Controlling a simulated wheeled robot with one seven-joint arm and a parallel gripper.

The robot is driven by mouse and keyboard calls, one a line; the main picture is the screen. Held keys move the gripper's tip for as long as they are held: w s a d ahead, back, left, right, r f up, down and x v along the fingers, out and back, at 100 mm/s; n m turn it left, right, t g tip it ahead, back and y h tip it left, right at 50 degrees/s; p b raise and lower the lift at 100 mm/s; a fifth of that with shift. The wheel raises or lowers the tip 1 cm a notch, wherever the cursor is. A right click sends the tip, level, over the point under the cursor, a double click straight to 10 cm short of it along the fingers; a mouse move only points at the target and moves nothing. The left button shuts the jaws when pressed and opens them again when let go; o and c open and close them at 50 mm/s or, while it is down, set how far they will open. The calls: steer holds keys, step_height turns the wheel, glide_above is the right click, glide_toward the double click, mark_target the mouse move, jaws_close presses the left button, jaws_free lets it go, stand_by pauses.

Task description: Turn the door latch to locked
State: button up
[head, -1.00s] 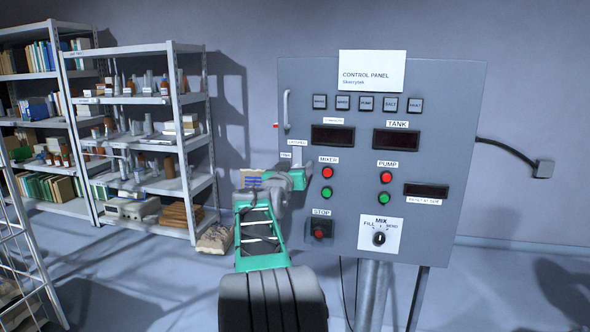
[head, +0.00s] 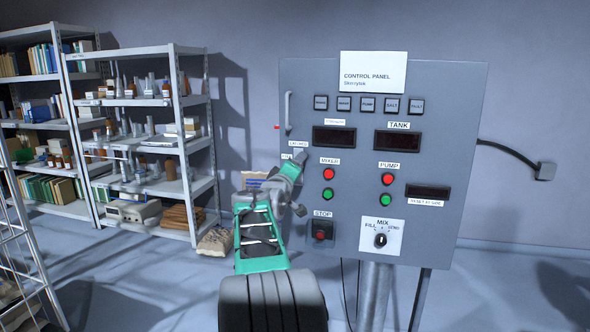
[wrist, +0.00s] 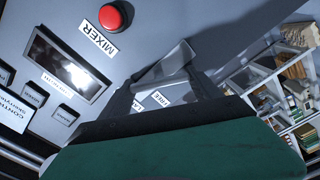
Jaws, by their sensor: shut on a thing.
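The door latch is a grey bar (wrist: 163,66) in the wrist view, on the left edge of the grey control panel (head: 440,90). My gripper (wrist: 163,90) is shut on this bar, with one dark finger on each side. It also shows in the head view (head: 298,162), tilted up to the right against the panel. A "LATCHED" label (head: 298,143) sits just above it. A "FREE" label (wrist: 160,98) shows between the fingers in the wrist view. In the head view my gripper mostly hides the latch, so its exact angle is unclear there.
A vertical door handle (head: 287,112) is above the latch. The red mixer button (head: 328,174), green button (head: 328,193) and stop button (head: 320,230) are close on the right.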

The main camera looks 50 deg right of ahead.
steer(key=n+p, duration=0.1)
steer(key=n, duration=0.5)
steer(key=shift+w+f, duration=0.1)
stand_by(0.4)
steer(key=o, duration=1.4)
steer(key=shift+a, duration=0.1)
steer(key=b+v, duration=0.1)
steer(key=v, duration=0.6)
steer(key=shift+s+a+f, duration=0.1)
steer(key=shift+s+a, duration=0.15)
steer(key=shift+a, duration=0.1)
